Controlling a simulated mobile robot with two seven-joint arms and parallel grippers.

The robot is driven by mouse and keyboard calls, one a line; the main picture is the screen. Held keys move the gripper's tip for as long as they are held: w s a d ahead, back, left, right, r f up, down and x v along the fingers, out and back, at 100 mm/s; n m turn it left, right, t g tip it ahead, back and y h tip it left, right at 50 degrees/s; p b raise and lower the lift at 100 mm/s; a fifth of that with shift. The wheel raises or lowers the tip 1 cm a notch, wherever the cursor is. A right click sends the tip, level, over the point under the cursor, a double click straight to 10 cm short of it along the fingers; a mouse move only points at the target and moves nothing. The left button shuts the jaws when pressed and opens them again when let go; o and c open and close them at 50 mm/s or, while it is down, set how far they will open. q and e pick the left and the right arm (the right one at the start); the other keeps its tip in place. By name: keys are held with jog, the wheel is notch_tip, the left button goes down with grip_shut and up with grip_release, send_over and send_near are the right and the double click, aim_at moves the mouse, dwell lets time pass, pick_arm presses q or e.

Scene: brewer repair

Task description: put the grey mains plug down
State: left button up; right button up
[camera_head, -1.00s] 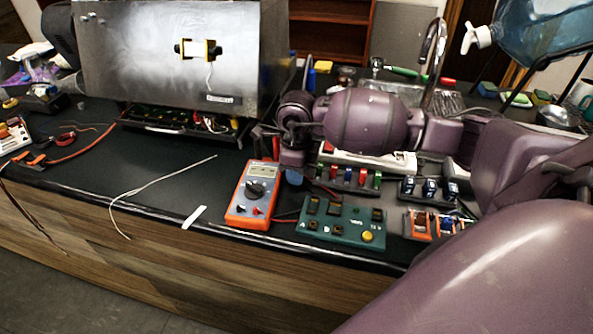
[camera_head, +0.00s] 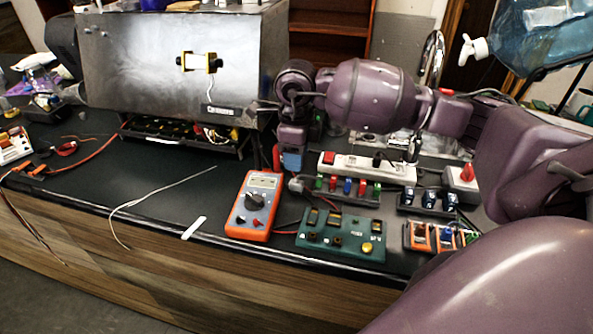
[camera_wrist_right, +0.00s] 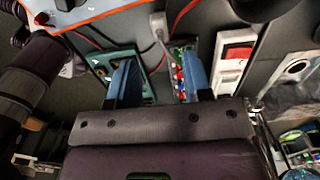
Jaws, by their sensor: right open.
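The grey mains plug (camera_head: 297,184) sits on the black bench between the multimeter and the coloured terminal block. In the right wrist view the plug (camera_wrist_right: 158,22) shows beyond and between the fingertips, with clear space around it. My right gripper (camera_head: 291,160) points down just above the plug, apart from it. In the wrist view its two blue fingers (camera_wrist_right: 159,78) are spread apart with nothing between them. My left gripper is in neither view.
An orange multimeter (camera_head: 254,205), a green board (camera_head: 342,233), a terminal block (camera_head: 347,187) and a white power strip (camera_head: 366,169) crowd around the plug. A metal brewer (camera_head: 150,60) stands behind left. The bench left of the meter is mostly clear, with a pale wire.

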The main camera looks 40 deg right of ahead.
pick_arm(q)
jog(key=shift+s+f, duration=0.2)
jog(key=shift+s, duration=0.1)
pick_arm(e)
jog(key=shift+r, duration=1.85)
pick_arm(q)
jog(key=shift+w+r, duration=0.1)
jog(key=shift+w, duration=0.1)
